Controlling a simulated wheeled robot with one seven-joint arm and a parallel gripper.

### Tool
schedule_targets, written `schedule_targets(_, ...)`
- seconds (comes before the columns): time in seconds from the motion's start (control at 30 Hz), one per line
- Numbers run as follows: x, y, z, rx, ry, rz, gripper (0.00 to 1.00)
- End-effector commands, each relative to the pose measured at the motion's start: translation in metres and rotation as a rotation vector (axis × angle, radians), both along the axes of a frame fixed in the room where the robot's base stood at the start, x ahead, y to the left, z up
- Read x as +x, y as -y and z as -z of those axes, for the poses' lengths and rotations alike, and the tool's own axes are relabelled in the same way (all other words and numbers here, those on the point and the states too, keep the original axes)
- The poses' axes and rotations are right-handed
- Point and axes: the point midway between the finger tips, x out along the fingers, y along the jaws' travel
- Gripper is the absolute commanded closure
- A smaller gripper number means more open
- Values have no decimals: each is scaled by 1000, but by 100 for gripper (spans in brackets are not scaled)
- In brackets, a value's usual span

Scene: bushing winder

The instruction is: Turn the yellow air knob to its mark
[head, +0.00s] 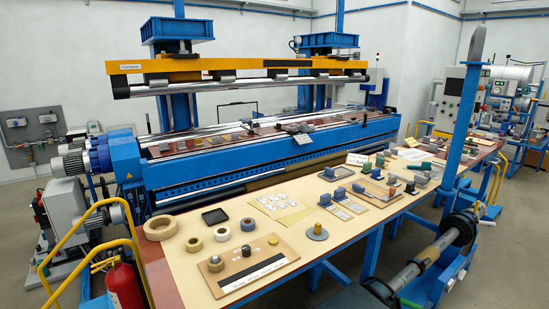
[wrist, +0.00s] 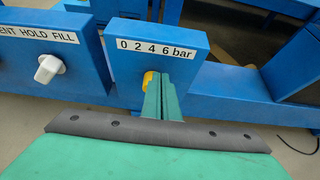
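The yellow air knob (wrist: 150,79) is on the front of a blue box (wrist: 180,35) in the wrist view. A label (wrist: 156,48) reading "0 2 4 6 bar" is above it. My gripper (wrist: 168,80) has green fingers lying side by side with no visible gap. The fingertips are at the knob's right side and cover part of it. Only the knob's left part shows, so its pointing direction is hidden. I cannot tell whether the fingers touch it. I cannot make out the knob or my gripper in the head view.
In the wrist view, a white knob (wrist: 48,68) sits on a blue box to the left, under a label (wrist: 38,33) ending "HOLD FILL". The head view shows a long workbench (head: 190,262) with rolls and parts, a blue winding machine (head: 260,150) and a red extinguisher (head: 124,286).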

Motion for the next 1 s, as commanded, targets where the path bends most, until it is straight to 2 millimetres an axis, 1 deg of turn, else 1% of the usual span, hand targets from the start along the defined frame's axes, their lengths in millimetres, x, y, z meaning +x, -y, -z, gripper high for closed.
schedule_targets(0.17,0,0,0,-2,-1,1,100)
schedule_targets(0.5,-1,3,-7,-1,-2,1,100)
schedule_targets(1.0,-41,30,-7,-1,-2,1,100)
